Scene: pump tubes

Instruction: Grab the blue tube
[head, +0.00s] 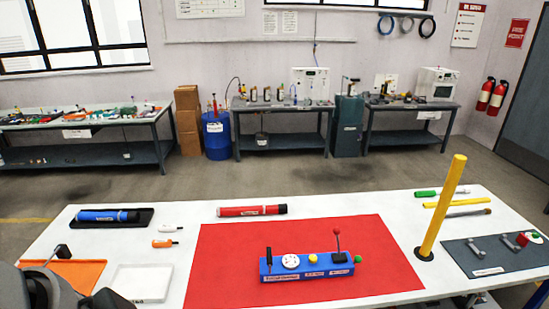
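The blue tube (108,215) has a black right end and lies in a shallow black tray (84,223) at the left of the white table. The grey and black parts of my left arm enter at the bottom left corner, nearer than the tray. The dark end of my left gripper (104,299) is cut by the bottom edge, and its fingers do not show clearly. It is apart from the blue tube. My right gripper is not in view.
A red tube (252,210) lies behind the red mat (228,272), which bears a blue control box (310,268). A yellow post (441,208) stands upright at the right. An orange tray (85,275), a white tray (143,283) and small white and orange items lie near the blue tube.

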